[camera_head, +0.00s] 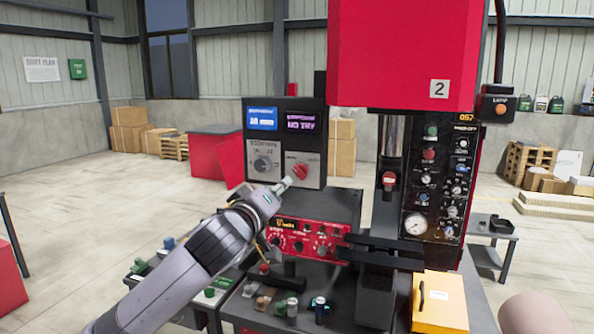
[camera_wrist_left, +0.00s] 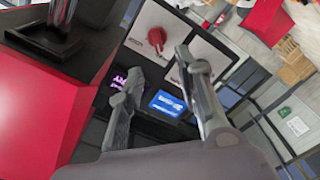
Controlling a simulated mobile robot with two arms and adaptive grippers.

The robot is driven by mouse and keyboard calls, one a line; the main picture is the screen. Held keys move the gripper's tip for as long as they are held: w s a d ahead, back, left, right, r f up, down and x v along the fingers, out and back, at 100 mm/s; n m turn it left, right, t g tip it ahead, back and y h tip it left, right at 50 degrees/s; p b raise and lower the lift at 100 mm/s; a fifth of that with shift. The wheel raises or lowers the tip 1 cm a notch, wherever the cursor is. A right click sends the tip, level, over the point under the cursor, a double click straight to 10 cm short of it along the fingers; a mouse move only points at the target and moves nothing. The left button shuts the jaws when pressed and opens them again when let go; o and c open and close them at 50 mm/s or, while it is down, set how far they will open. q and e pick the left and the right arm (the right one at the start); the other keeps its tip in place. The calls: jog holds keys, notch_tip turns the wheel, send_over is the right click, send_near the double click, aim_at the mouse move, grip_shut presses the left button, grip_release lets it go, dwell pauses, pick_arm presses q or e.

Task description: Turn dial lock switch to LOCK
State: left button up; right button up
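The dial lock switch is a red knob (camera_head: 300,171) on a pale plate at the lower right of the dark control box (camera_head: 284,197). In the left wrist view the red knob (camera_wrist_left: 157,36) shows beyond the fingertips. My left gripper (camera_head: 285,184) comes up from the lower left, its tip just below and left of the knob. In the left wrist view my left gripper (camera_wrist_left: 160,72) has its two fingers spread with nothing between them. I cannot tell whether a finger touches the knob. The small plate lettering is hard to read. My right gripper is not in view.
A grey selector dial (camera_head: 263,162) sits left of the red knob, under a blue display (camera_head: 262,118) and a purple display (camera_head: 301,121). A red panel with knobs (camera_head: 300,237) lies below. A large red machine head (camera_head: 400,50) stands close on the right.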

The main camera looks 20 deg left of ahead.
aim_at(298, 174)
pick_arm(q)
jog(key=w+p, duration=0.1)
jog(key=w, duration=0.2)
jog(key=w+p, duration=0.1)
jog(key=w, duration=0.2)
jog(key=w+p, duration=0.1)
jog(key=w, duration=0.3)
jog(key=shift+d+r, duration=0.15)
jog(key=shift+d, duration=0.2)
jog(key=shift+w+d+p, duration=0.1)
jog(key=shift+w+p, duration=0.3)
jog(key=shift+w, duration=0.2)
grip_shut()
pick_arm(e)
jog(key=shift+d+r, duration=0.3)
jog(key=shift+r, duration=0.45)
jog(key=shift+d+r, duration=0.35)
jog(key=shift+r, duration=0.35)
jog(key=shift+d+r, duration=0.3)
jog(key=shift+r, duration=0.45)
